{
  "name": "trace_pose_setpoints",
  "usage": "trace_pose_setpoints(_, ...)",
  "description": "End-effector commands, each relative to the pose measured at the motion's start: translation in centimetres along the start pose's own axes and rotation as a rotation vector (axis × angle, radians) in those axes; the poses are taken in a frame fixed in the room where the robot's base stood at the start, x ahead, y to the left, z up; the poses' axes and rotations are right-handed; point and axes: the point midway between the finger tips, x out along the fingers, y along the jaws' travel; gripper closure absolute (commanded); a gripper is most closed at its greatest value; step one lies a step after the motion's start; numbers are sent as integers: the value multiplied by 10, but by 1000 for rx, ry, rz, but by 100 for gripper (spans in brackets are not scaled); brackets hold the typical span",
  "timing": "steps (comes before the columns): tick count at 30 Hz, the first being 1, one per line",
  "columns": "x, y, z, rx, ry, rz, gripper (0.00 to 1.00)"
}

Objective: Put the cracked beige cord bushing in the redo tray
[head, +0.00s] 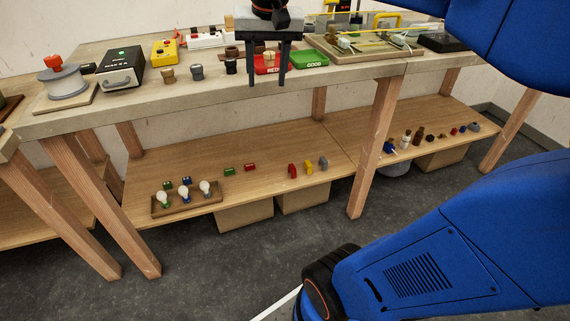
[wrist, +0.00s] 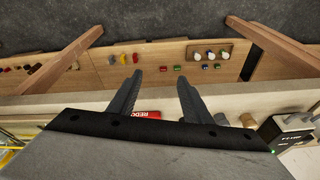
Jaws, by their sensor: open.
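A light beige cord bushing (head: 269,58) shows between my gripper's fingers in the head view, at the red redo tray (head: 260,70). I cannot tell whether it is in the tray or behind it, and no crack can be made out. My gripper (head: 267,82) is open, fingers pointing down in front of the tray. In the wrist view the open gripper (wrist: 158,80) has nothing between its fingertips. The redo tray's red edge (wrist: 146,114) shows there between the fingers, mostly hidden by the gripper body. The bushing is not visible in the wrist view.
The green good tray (head: 310,60) stands right of the redo tray. A brown bushing (head: 168,76), a dark grey one (head: 197,72) and a black one (head: 231,67) stand to the left. A wiring board (head: 340,57) lies at right. The lower shelf (head: 250,155) holds bulbs and small parts.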

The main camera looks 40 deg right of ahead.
Motion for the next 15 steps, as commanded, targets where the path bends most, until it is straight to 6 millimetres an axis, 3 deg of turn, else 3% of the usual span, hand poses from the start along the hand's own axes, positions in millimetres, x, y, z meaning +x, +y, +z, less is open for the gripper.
trace_pose_setpoints(1,9,2,21,-44,11,-13,55)
trace_pose_setpoints(9,74,17,120,-295,76,-76,55)
trace_pose_setpoints(15,116,28,173,-429,117,-105,55)
